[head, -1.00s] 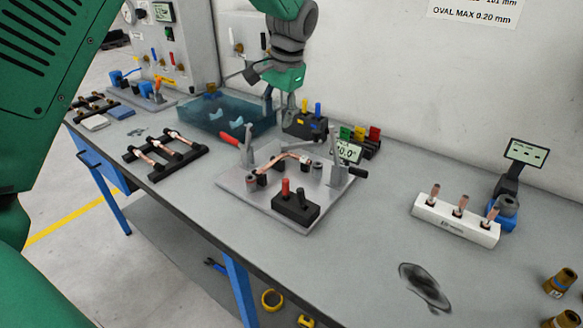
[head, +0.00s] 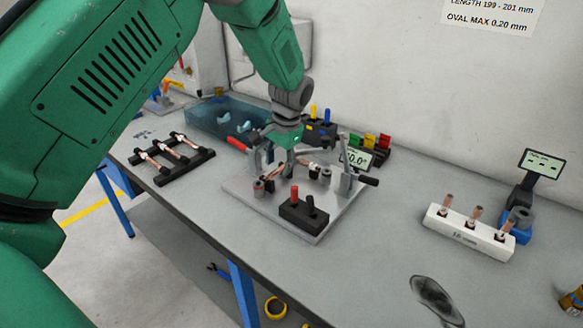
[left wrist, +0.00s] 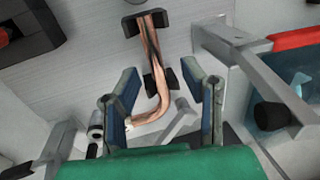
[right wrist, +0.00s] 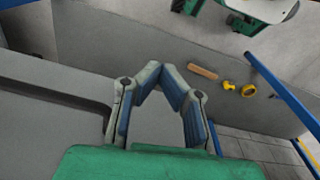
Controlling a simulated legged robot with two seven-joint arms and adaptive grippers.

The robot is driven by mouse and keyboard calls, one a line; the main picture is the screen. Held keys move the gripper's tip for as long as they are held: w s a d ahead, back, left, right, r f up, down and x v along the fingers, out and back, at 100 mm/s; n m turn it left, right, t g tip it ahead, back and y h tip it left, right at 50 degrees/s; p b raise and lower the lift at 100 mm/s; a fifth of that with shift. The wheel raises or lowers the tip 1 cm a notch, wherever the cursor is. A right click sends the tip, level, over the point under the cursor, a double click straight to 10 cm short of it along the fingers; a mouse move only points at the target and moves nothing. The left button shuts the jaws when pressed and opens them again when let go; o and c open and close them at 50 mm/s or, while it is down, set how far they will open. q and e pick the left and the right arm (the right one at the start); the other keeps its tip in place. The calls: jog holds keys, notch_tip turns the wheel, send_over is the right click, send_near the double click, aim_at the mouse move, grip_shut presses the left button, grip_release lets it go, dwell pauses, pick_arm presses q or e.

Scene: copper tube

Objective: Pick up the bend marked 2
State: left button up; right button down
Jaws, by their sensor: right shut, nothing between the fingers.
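A bent copper tube (head: 313,166) lies on black supports on the grey fixture plate (head: 246,192), partly hidden by my left gripper. In the left wrist view the bend (left wrist: 151,55) runs down from a black support and curves left at its lower end. No number on it is readable. My left gripper (head: 290,172) is just over the bend. In the left wrist view its fingers (left wrist: 164,88) are apart, one on each side of the bend, with gaps visible. My right gripper (right wrist: 160,68) is shut and empty, away from the fixture.
A block with red and black knobs (head: 303,208) and upright clamp levers (head: 345,178) crowd the fixture. A black rack (head: 172,156) holding copper tubes and a blue tray (head: 215,115) are to the left. A white block (head: 468,232) with copper pieces stands right. The front bench is mostly clear.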

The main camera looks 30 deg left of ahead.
pick_arm(q)
jog(key=shift+w+a+f, duration=0.1)
jog(key=shift+a+f, duration=0.15)
jog(key=shift+f, duration=0.2)
jog(key=shift+a+f, duration=0.2)
jog(key=shift+f, duration=0.25)
jog(key=shift+d+r, duration=0.1)
jog(key=shift+d, duration=0.2)
jog(key=shift+d+r, duration=0.15)
jog(key=shift+d, duration=0.35)
grip_shut()
